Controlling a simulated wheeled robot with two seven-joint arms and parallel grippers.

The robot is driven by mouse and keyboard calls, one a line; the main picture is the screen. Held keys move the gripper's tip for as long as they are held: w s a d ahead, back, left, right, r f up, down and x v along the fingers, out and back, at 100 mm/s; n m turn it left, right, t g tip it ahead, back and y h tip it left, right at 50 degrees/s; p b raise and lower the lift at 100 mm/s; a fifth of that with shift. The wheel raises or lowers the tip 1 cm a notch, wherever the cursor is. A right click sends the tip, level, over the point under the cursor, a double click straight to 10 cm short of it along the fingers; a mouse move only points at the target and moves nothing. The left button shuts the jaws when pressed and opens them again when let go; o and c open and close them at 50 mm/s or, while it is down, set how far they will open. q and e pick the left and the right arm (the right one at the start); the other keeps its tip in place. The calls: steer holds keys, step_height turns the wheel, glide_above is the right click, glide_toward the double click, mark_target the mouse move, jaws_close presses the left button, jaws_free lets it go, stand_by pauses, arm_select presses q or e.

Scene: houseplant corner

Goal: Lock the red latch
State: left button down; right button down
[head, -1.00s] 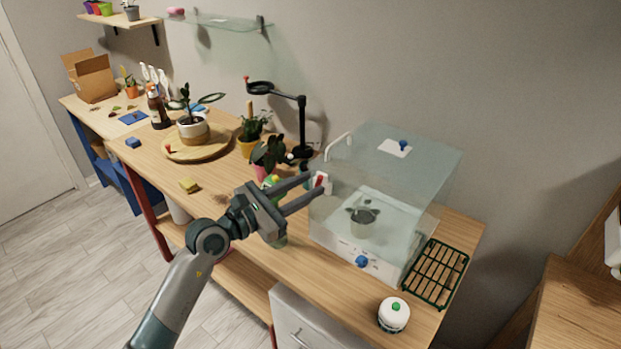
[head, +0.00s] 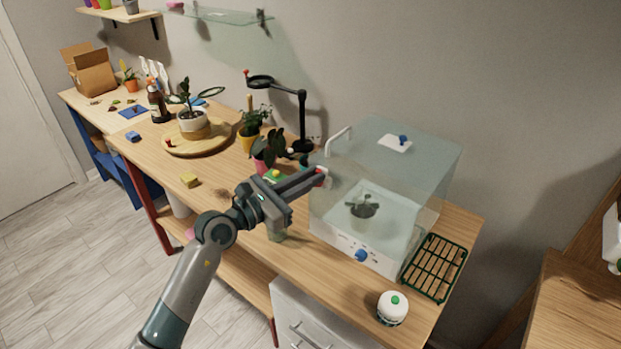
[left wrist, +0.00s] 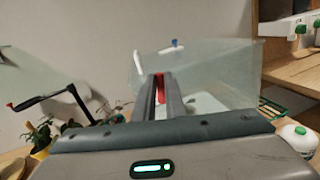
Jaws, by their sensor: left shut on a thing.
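The red latch (head: 322,172) sits on the left side of the clear box (head: 390,180), near its white handle. My left gripper (head: 318,178) reaches in from the left, its fingers shut on the latch and hiding most of it. In the left wrist view the red latch (left wrist: 159,88) shows as an upright strip between the two close fingers (left wrist: 160,92). The clear box also shows behind them (left wrist: 215,70). My right gripper is in neither view.
A green-rimmed rack (head: 435,268) and a white round jar (head: 392,308) are right of and in front of the box. Potted plants and a black lamp stand (head: 302,120) stand close behind my left gripper.

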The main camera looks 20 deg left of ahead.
arm_select(q)
steer(key=shift+w+a+n, duration=0.1)
steer(key=shift+a+n, duration=0.15)
steer(key=shift+n, duration=0.65)
steer(key=c, duration=1.8)
jaws_free()
steer(key=shift+a, duration=0.1)
steer(key=b+v, duration=0.2)
steer(key=v, duration=0.3)
steer(key=b+v, duration=0.2)
steer(key=v, duration=0.4)
steer(key=b+v, duration=0.2)
steer(key=v, duration=0.4)
steer(key=shift+s+f, duration=0.2)
steer(key=shift+f, duration=0.1)
